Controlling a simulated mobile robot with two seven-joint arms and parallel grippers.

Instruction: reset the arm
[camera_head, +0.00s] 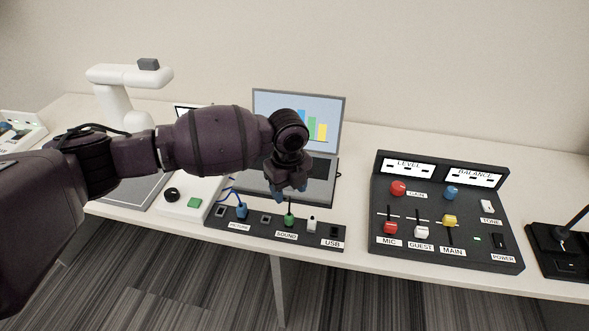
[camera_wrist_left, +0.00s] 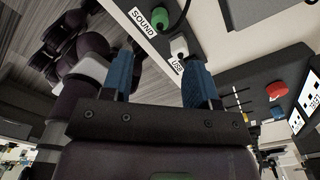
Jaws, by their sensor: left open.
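My left arm (camera_head: 215,140) reaches in from the left across the desk. My left gripper (camera_head: 290,192) points down over the front of the laptop, just behind the connector panel (camera_head: 262,232). Its two blue fingers are apart with nothing between them, as the left wrist view (camera_wrist_left: 160,75) also shows. In that view the panel's SOUND label and the white USB plug lie beyond the fingers. The arm hides part of the laptop (camera_head: 330,150) and part of the desk behind it. My right gripper is not seen in the head view.
The panel holds a blue plug (camera_head: 241,211), a green plug (camera_head: 289,218) and a white plug (camera_head: 312,224). A mixer console (camera_head: 445,240) stands to the right, and a black stand (camera_head: 560,255) beyond it. A white robot-like device (camera_head: 115,90) stands at back left.

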